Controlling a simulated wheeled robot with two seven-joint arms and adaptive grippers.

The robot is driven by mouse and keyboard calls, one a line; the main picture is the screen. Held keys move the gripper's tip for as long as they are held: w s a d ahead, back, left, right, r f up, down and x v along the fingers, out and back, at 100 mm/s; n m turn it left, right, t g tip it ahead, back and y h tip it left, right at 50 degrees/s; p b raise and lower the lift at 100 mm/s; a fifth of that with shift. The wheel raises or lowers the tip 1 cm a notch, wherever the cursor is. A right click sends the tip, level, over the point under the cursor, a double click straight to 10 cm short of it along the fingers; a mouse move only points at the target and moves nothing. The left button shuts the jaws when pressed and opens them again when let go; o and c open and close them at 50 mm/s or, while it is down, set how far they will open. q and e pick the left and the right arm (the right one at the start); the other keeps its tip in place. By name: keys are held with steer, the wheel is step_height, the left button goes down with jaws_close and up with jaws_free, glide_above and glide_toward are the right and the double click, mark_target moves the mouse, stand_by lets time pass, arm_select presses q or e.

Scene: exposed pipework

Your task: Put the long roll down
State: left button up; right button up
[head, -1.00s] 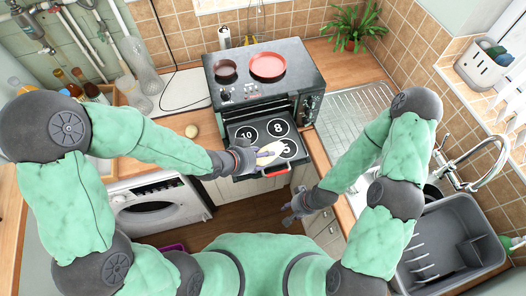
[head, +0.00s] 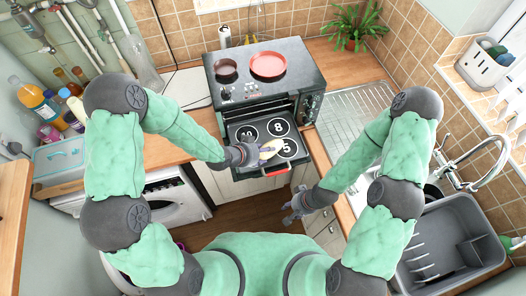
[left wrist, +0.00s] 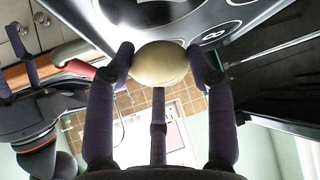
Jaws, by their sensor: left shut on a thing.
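The long roll (head: 272,146) is pale and smooth; in the left wrist view the roll (left wrist: 160,63) shows end-on between two dark fingers. My left gripper (head: 262,152) is shut on it, and the left gripper (left wrist: 160,58) has a finger on each side of it. The roll is above the dark board (head: 240,131) with white numbered circles, over the 5 circle's left side. I cannot tell whether it touches the board. My right gripper (head: 296,207) hangs lower, apart from the board, in front of the cabinets; its fingers are too small to read.
The board is at the front of the dark oven (head: 262,80), which carries a red plate (head: 268,65) and a dark one. A red handle (head: 276,170) is at its near edge. A draining board (head: 350,110) is to the right. Bottles (head: 45,104) stand far left.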

arm_select(q)
steer(key=shift+f, duration=0.1)
steer(key=shift+f+b, duration=0.35)
steer(key=shift+b, duration=0.1)
steer(key=shift+s+f, duration=0.2)
steer(key=o, duration=1)
steer(key=shift+c, duration=0.2)
steer(key=o, duration=0.3)
steer(key=shift+f, duration=0.1)
steer(key=shift+o, duration=0.2)
steer(key=shift+w, duration=0.1)
